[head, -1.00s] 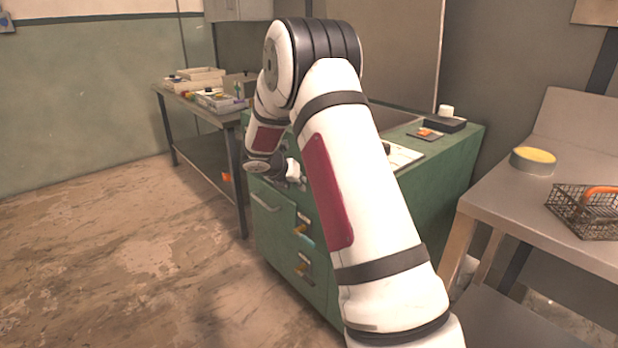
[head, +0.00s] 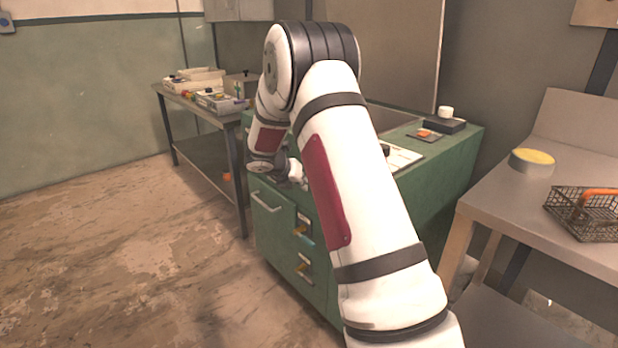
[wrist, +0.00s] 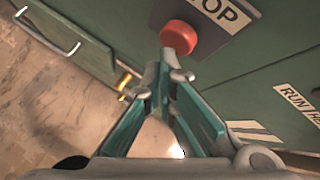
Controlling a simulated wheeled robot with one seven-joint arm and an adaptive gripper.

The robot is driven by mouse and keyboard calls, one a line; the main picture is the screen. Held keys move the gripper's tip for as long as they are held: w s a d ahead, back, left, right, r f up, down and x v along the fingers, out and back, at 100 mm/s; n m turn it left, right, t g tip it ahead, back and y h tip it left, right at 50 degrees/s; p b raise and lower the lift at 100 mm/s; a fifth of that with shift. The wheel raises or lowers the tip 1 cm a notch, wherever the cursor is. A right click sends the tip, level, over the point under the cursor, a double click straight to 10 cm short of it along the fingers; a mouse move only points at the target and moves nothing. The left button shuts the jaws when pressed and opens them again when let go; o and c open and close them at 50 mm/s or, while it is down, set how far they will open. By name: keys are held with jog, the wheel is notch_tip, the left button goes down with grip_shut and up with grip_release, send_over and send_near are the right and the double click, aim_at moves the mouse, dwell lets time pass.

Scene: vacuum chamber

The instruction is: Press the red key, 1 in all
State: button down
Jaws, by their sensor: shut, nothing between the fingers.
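The red key (wrist: 178,37) shows in the wrist view as a round, raised red button on the green cabinet front, next to a label reading "TOP", its left part cut off from sight. My gripper (wrist: 167,62) has its two teal fingers shut and empty. In the picture, its tips lie just below the red key; I cannot tell whether they touch it. In the head view, my gripper (head: 292,172) is small and partly hidden by my forearm, close to the front of the green cabinet (head: 435,190). The red key is hidden in that view.
A drawer handle (wrist: 50,35) and a "RUN" label (wrist: 293,97) are on the cabinet front. A metal table (head: 500,215) at right holds a yellow-topped tin (head: 532,163) and a wire basket (head: 585,215). A bench with trays (head: 220,103) stands behind left. Floor at left is clear.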

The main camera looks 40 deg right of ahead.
jog(key=shift+d, duration=0.55)
dwell(0.6)
jog(key=shift+a, duration=0.2)
jog(key=shift+a+p, duration=0.3)
jog(key=shift+a, duration=0.45)
jog(key=shift+s+a, duration=0.1)
jog(key=shift+a, duration=2.4)
